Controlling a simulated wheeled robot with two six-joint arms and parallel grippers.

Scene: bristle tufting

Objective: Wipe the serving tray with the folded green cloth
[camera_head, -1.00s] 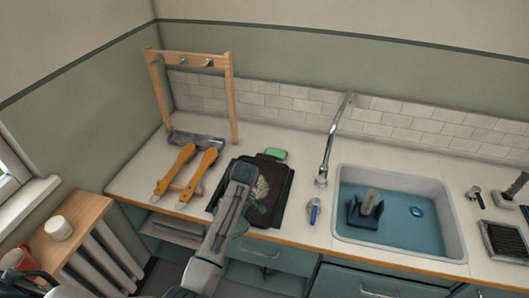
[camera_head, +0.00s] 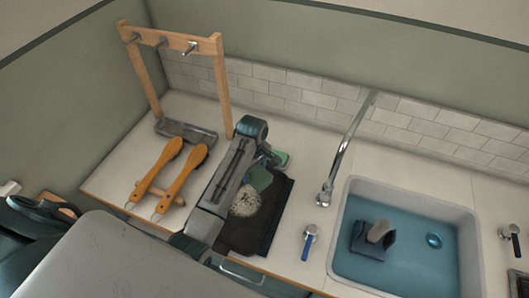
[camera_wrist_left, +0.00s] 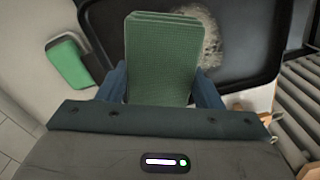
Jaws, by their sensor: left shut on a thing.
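The serving tray (camera_head: 240,238) is dark and lies flat on the counter, left of the sink. A whitish speckled patch (camera_head: 247,200) marks its surface; it also shows in the left wrist view (camera_wrist_left: 209,40). My left gripper (camera_wrist_left: 160,80) is shut on the folded green cloth (camera_wrist_left: 160,50), which sits between its blue fingers. In the head view the cloth (camera_head: 260,178) is over the back part of the tray, just behind the patch. I cannot tell whether it touches the tray. My left arm hides the tray's left side. My right gripper is not in view.
A green and white block (camera_head: 281,158) lies behind the tray. Two orange-handled brushes (camera_head: 181,182) rest on a wooden stand at left, before a wooden hook rack (camera_head: 220,75). A blue-handled tool (camera_head: 309,241) lies between tray and sink (camera_head: 340,225). The faucet (camera_head: 330,185) rises behind.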

